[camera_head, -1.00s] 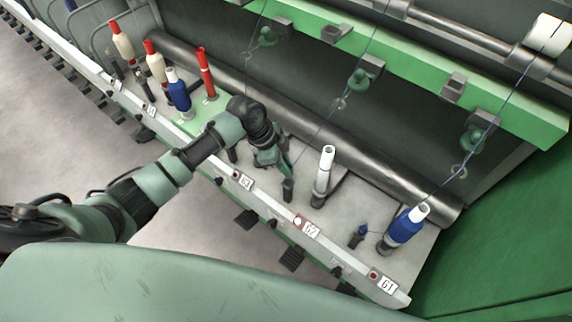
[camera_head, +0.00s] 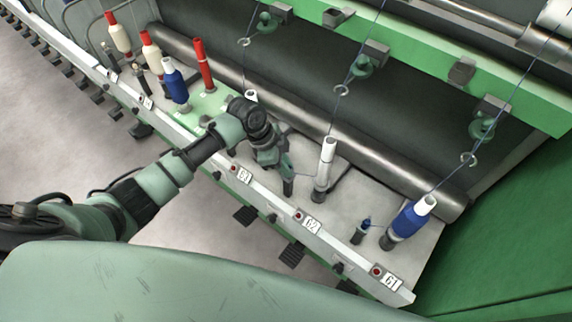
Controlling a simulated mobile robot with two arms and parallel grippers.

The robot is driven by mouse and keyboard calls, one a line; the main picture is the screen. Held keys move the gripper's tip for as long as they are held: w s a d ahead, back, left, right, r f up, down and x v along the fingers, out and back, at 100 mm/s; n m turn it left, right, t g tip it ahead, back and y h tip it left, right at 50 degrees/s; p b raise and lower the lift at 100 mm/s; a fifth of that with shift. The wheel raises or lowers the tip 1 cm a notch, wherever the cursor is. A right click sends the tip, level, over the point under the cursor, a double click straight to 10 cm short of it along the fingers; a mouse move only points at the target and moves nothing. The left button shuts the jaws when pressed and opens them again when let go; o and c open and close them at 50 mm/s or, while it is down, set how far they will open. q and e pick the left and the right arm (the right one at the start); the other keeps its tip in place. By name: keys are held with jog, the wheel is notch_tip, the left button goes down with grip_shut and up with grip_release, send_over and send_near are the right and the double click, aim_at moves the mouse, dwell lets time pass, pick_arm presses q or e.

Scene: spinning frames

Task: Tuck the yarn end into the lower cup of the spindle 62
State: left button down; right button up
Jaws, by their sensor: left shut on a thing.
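Spindle 62 (camera_head: 325,168) carries a bare white tube and stands upright behind the label 62 (camera_head: 309,222). Its lower cup (camera_head: 288,188) looks like the short dark cylinder left of the tube. My left gripper (camera_head: 286,174) points down at this cup, with its tips at or just above the rim. It is shut on the yarn end, which is too thin to make out there. The blue yarn (camera_head: 335,113) comes down through a wire ring to the top of the tube; its path from there to the gripper cannot be seen. My right gripper is not in view.
Spindle 61 (camera_head: 407,220) holds a blue bobbin, with a small dark cup (camera_head: 361,233) bearing blue yarn beside it. A white tube top (camera_head: 250,96) shows behind my left arm. Several bobbins stand at the upper left. A dark roller (camera_head: 375,160) runs behind the spindles.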

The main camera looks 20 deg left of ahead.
pick_arm(q)
jog(key=c, duration=1.3)
grip_release()
jog(key=shift+b+v, duration=0.35)
jog(key=shift+v, duration=3.55)
